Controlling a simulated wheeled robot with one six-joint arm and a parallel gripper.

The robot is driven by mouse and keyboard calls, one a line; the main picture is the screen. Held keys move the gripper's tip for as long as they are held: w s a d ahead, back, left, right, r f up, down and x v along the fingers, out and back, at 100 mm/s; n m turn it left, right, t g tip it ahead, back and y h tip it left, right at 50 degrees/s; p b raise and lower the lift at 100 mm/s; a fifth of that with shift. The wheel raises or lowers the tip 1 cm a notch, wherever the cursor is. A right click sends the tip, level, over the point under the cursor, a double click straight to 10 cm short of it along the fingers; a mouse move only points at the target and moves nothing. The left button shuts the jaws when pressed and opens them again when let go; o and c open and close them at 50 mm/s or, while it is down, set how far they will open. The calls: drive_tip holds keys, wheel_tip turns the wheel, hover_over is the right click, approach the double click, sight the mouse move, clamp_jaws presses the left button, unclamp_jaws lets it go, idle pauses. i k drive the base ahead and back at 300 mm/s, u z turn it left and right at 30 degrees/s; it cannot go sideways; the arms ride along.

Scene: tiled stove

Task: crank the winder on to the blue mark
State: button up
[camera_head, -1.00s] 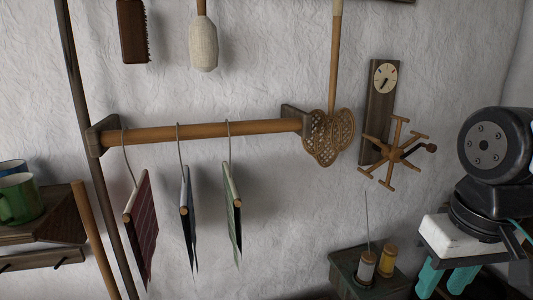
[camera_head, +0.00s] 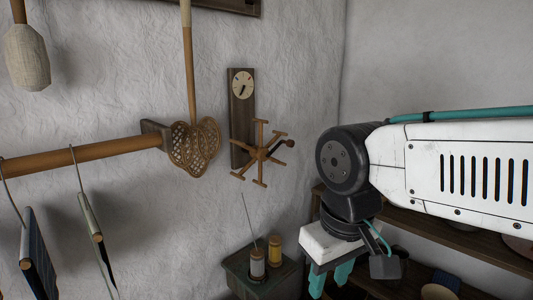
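The winder (camera_head: 261,153) is a wooden wheel of several spokes with short pegs, mounted on a dark upright board (camera_head: 242,120) on the wall. A crank with a dark knob (camera_head: 290,143) sticks out at its right. Above it is a pale round dial (camera_head: 243,84) with a dark pointer slanting down and slightly left. Small coloured marks sit on the dial's upper part; I cannot make out clearly which is blue. My gripper (camera_head: 331,280) points down at the lower right, below and right of the winder, its teal fingers apart and empty. Their tips are partly hidden or cut off.
A dark green box (camera_head: 240,275) with two thread spools and a thin upright needle stands below the winder. A pierced carpet beater (camera_head: 194,148) hangs left of it, beside a wooden rail (camera_head: 85,153) with hangers. Shelves (camera_head: 470,245) with dishes stand behind my arm.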

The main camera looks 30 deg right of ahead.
sight(259, 152)
drive_tip(key=z, duration=0.55)
drive_tip(key=k, duration=0.65)
drive_tip(key=z, duration=1.05)
drive_tip(key=i, duration=1.15)
drive_tip(key=u, duration=0.5)
